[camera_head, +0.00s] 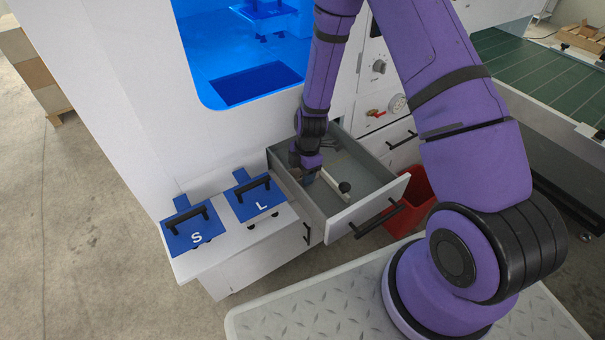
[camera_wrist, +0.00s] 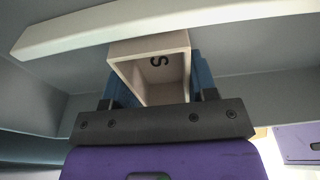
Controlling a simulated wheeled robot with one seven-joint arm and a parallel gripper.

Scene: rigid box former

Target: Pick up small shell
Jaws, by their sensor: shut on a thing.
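The small shell (camera_wrist: 148,48) is a beige, open-ended box with a black letter S on its inside wall. In the wrist view it sits between the two blue fingers of my gripper (camera_wrist: 160,82), which is shut on it. In the head view my gripper (camera_head: 308,172) is down inside the open grey drawer (camera_head: 362,162), near its left side. The shell cannot be made out there, hidden by my gripper and the drawer wall. I cannot tell whether the shell touches the drawer floor.
Blue handled plates marked S (camera_head: 183,239) and L (camera_head: 250,211) rest on a white shelf at left. A red bin (camera_head: 414,190) stands beside the drawer.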

